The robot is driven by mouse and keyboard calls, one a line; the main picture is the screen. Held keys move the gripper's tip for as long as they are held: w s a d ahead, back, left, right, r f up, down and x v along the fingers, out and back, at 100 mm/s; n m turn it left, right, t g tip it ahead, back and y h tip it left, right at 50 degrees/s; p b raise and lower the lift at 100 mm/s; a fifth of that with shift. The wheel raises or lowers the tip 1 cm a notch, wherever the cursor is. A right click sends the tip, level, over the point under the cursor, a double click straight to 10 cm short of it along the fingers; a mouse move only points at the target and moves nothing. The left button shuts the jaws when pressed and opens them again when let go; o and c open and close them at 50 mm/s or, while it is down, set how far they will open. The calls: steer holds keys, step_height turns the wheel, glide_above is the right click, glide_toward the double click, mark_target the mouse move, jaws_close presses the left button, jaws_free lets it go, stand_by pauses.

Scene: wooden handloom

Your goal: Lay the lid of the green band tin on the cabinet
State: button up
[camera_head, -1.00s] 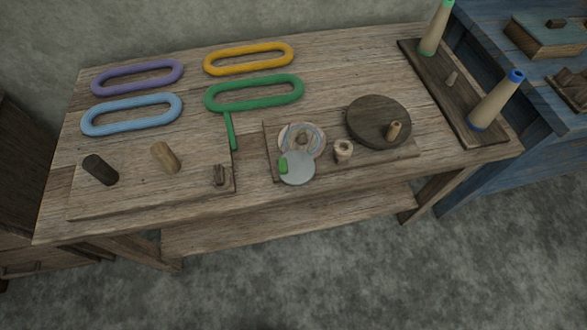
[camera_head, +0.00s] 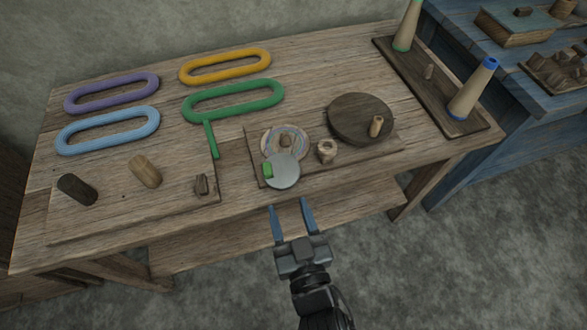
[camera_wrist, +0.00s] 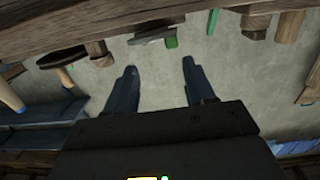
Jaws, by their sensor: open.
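A round grey disc (camera_head: 282,172), which looks like the tin's lid, lies near the table's front edge with a small green piece (camera_head: 267,170) at its left side. The disc also shows edge-on in the wrist view (camera_wrist: 155,38), with the green piece beside it. I cannot tell whether a tin body is under it. My gripper (camera_head: 290,204) is open and empty, just off the table's front edge, with its blue fingers pointing toward the disc. It also shows in the wrist view (camera_wrist: 160,66). A blue wooden unit (camera_head: 500,130), possibly the cabinet, stands at the right.
A ringed round piece (camera_head: 285,140), a small wooden ring (camera_head: 326,151) and a dark round board (camera_head: 361,118) sit close to the disc. Two cones (camera_head: 472,90) (camera_head: 407,28) stand on a dark board at right. Coloured loops (camera_head: 233,100) lie behind. Floor in front is clear.

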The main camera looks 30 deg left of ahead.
mark_target(269, 176)
steer(key=x, duration=0.6)
steer(key=s+a+b+x, duration=0.1)
steer(key=x, duration=0.2)
steer(key=shift+a+r, duration=0.3)
steer(key=shift+r, duration=0.05)
jaws_close()
